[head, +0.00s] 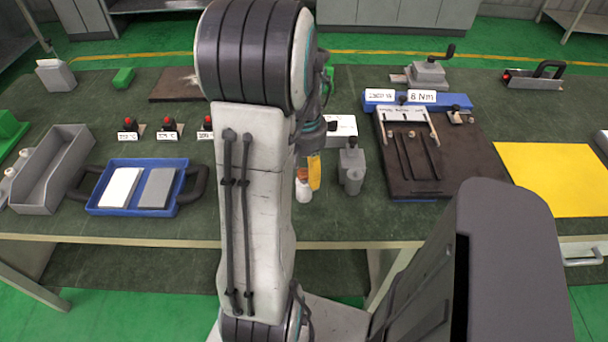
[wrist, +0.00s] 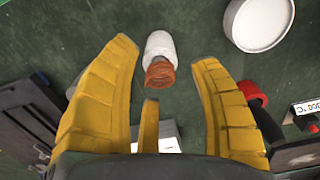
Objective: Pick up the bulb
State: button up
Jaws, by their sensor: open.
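The bulb (head: 304,190) is white with a copper-coloured end. In the head view it is on the green table top beside my arm, copper part uppermost, with its top partly hidden by my gripper. In the wrist view the bulb (wrist: 160,57) shows between the tips of my yellow fingers, copper end towards me, with green surface visible on both sides. My gripper (wrist: 166,54) is open and empty. In the head view only one yellow finger of my gripper (head: 314,172) shows clearly, just right of and above the bulb.
A grey metal fixture (head: 352,168) stands close to the bulb's right. A blue tray (head: 140,208) with two plates lies left, and a dark board (head: 420,150) right. In the wrist view a round white-faced object (wrist: 262,20) and a red knob (wrist: 252,90) are to the right.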

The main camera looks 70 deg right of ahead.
jog(key=c, duration=1.1)
